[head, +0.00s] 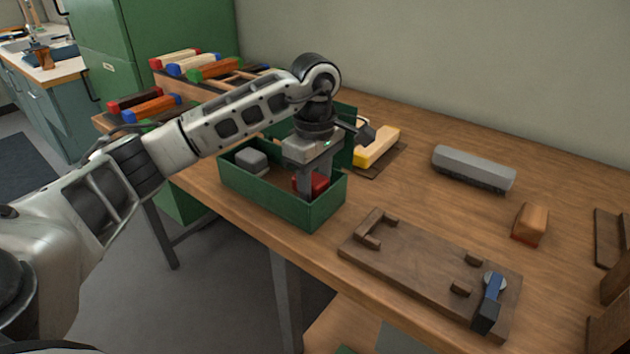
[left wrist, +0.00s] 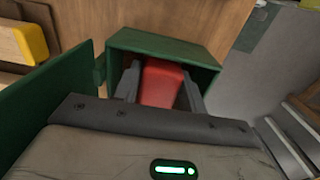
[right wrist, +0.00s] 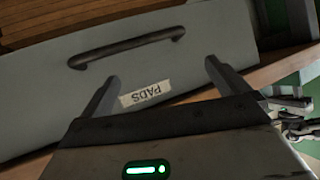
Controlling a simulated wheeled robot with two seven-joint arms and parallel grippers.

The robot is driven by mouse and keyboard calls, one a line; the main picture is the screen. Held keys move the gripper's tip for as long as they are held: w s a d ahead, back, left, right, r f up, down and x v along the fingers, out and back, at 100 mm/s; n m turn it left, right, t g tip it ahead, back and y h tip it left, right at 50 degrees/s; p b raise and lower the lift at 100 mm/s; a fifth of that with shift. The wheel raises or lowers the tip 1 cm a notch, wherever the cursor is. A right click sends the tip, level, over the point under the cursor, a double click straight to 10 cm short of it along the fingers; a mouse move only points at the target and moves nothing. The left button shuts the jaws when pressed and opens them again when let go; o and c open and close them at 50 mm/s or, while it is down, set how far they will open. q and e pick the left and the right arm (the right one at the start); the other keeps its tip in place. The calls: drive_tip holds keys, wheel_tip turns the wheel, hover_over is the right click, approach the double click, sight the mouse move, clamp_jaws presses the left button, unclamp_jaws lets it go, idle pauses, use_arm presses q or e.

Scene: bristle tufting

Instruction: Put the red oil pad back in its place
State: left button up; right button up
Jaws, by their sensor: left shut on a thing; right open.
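The red oil pad (head: 316,183) is in the right part of an open green box (head: 325,207) on the workbench. It also shows in the left wrist view (left wrist: 158,82), between my finger pads and within the box walls. My left gripper (head: 309,186) reaches down into the box and is shut on the red pad. The pad's underside is hidden, so I cannot tell whether it touches the box floor. My right gripper (right wrist: 161,75) is open and empty, in front of a grey panel (right wrist: 215,40) with a dark handle and a label reading "PADS"; the head view does not show this gripper.
A grey block (head: 251,159) lies in the left part of the box. A wooden jig (head: 415,262) with a blue-handled clamp (head: 493,290) is at the bench's front. A grey bar (head: 473,168) and a brown block (head: 530,223) lie to the right. Bare bench lies between.

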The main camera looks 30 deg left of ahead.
use_arm(q)
drive_tip(key=shift+f+b, duration=0.4)
drive_tip(key=shift+f, duration=0.2)
drive_tip(key=o, duration=1.3)
